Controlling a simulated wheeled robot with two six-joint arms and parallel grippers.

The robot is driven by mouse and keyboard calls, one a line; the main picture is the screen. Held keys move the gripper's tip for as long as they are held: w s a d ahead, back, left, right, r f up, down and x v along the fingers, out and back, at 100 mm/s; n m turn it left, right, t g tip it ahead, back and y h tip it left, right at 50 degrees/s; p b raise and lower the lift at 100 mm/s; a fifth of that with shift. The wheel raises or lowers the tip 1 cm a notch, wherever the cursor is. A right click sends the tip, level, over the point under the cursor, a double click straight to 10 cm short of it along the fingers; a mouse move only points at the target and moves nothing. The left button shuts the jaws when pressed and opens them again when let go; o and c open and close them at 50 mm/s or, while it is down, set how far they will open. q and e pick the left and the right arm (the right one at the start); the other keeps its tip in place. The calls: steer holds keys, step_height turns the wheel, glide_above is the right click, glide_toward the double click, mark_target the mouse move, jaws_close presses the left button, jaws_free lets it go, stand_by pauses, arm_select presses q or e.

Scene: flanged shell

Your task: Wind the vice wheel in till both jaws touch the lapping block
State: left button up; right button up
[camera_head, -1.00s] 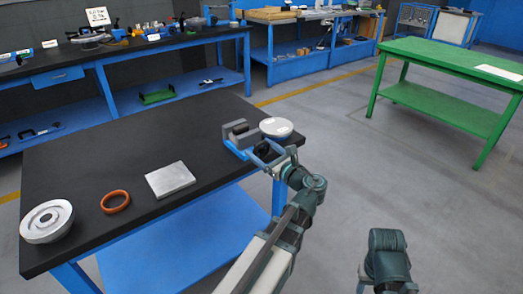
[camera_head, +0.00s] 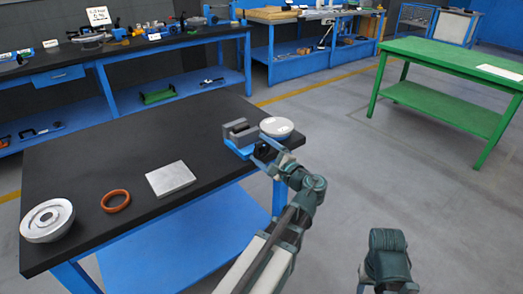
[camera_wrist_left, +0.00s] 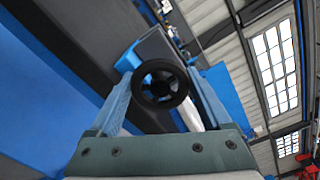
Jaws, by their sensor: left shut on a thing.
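The vice (camera_head: 240,148) stands at the right front edge of the black-topped bench, with a blue base and grey jaws (camera_head: 236,127). Its black wheel (camera_wrist_left: 162,84) sits between the two blue fingers of my left gripper (camera_wrist_left: 160,88) in the left wrist view. My left gripper (camera_head: 265,153) is shut on the wheel, at the vice's near right side. The gap between the jaws is too small to judge, and I cannot tell whether a block sits in it. My right gripper is out of view.
A round pale dish (camera_head: 276,128) stands close behind the vice. A grey plate (camera_head: 171,179), an orange ring (camera_head: 116,201) and a round flanged metal part (camera_head: 46,220) lie on the bench (camera_head: 120,150). A green table (camera_head: 450,60) stands right, with open floor between.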

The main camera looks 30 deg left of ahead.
arm_select(q)
steer(key=shift+n, duration=1.1)
steer(key=shift+s, duration=0.1)
steer(key=o, duration=1.2)
